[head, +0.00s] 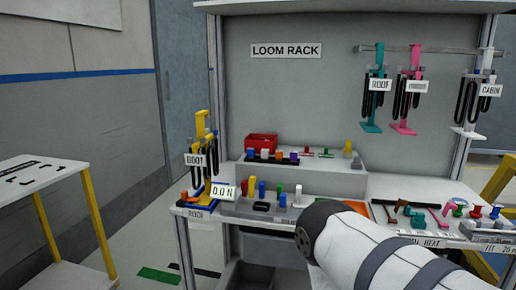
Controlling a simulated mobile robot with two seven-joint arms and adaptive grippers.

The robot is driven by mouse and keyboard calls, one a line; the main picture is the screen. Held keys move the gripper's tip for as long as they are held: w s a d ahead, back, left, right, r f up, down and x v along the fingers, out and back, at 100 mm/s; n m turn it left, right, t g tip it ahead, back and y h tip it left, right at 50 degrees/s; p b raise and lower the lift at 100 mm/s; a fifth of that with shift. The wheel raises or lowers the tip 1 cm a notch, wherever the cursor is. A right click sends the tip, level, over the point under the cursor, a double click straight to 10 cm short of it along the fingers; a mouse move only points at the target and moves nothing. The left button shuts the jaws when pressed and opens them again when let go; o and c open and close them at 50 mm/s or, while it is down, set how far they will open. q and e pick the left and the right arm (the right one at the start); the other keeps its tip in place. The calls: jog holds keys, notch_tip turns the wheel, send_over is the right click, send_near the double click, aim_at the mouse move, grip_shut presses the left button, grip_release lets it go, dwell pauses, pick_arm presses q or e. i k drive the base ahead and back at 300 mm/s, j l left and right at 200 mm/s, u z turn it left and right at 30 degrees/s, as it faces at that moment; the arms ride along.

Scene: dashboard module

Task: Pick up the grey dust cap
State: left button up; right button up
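I cannot pick out the grey dust cap for certain. A small grey upright piece (347,148) stands at the right end of the raised shelf (315,180) and may be it, but it is too small to tell. My white arm (375,250) comes in at the lower right, with its dark rounded joint in front of the bench edge. It hides part of the bench front. Neither of my grippers shows in this view.
A red bin (261,142) and small coloured connectors (265,155) sit on the shelf. Below is a grey block (240,208) with coloured plugs. Hooks with black looms hang on the back panel (300,90). A white table (40,175) stands left, with floor between.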

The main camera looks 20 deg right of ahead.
aim_at(356, 164)
jog(key=z, duration=1.5)
